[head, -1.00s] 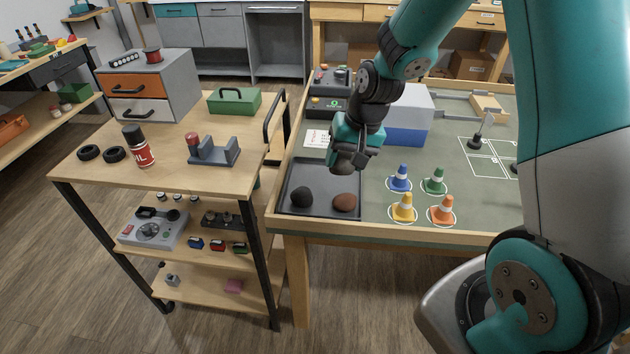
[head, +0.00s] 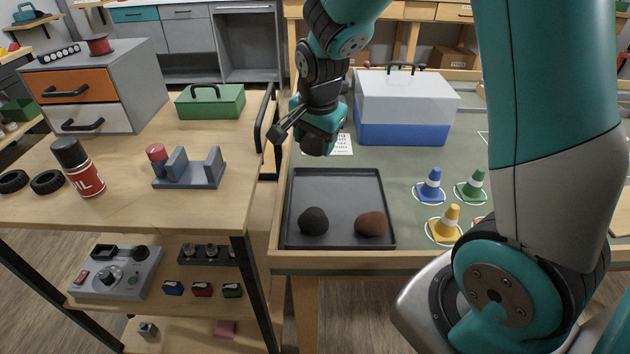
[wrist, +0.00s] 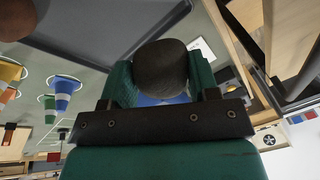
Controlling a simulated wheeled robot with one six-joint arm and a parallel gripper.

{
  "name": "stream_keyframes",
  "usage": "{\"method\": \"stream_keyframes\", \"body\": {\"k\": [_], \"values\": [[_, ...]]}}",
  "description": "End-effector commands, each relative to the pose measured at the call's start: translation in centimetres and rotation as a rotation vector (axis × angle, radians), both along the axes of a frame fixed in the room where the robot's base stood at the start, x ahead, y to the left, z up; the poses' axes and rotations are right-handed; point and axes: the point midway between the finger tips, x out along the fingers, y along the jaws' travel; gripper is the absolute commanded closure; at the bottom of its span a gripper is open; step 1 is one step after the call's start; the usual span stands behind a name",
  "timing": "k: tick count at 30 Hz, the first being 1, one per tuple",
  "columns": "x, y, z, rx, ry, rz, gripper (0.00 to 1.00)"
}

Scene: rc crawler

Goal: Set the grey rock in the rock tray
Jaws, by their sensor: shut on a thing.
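My gripper (head: 316,136) is shut on the grey rock (wrist: 160,68), which sits between the green fingers in the wrist view. In the head view the rock (head: 315,147) shows as a dark lump under my gripper, partly hidden by it. My gripper is in the air, by the far edge of the rock tray (head: 340,183). The tray is dark, flat and low-rimmed, at the table's near left corner. A black rock (head: 313,221) and a brown rock (head: 370,224) lie in its near half. Its far half is bare.
A white and blue box (head: 405,110) stands right of my gripper. Blue (head: 430,186), green (head: 472,186) and yellow (head: 445,222) cones stand right of the tray. A wooden cart (head: 120,205) with an oil can (head: 78,168) and a grey holder (head: 190,170) is on the left.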

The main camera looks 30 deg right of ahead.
Motion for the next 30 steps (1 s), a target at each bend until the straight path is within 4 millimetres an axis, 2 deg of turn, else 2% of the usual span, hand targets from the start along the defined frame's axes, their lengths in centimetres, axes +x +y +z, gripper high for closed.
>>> {"method": "stream_keyframes", "body": {"k": [1,3,6,11,18,30], "values": [[-0.1,0.0,-1.7,0.001,0.006,0.000,0.74],[-0.1,0.0,-3.2,0.000,0.005,0.001,0.74],[0.0,0.1,-4.7,0.000,0.001,0.001,0.74],[0.0,0.2,-5.9,0.000,0.001,0.003,0.74],[0.1,0.3,-9.4,0.000,0.000,0.005,0.74],[0.1,0.3,-10.0,0.001,-0.002,0.006,0.74]]}}
